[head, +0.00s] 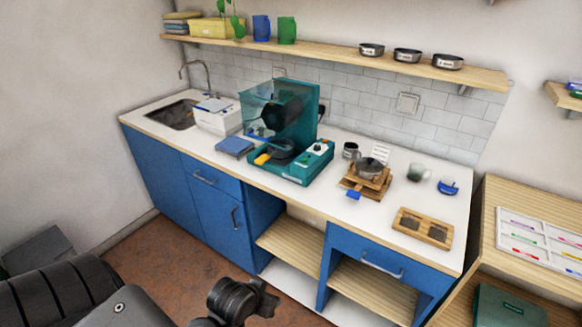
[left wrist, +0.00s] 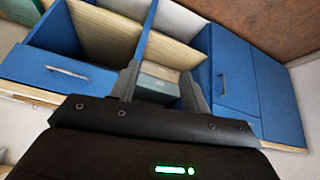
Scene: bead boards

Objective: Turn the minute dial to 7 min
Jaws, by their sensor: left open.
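A teal machine (head: 300,108) with a clear cover and a dark drum stands on the white counter. Its base carries a light control panel (head: 318,147) with small dark marks at the right end. I cannot make out which part is the minute dial or what it reads. My left gripper (left wrist: 160,88) is open and empty in the left wrist view, with the blue cabinets and open shelves beyond its two fingers. It is well away from the machine. My right gripper is not in view.
A wall shelf (head: 340,52) runs above. Red-brown floor lies before the cabinets.

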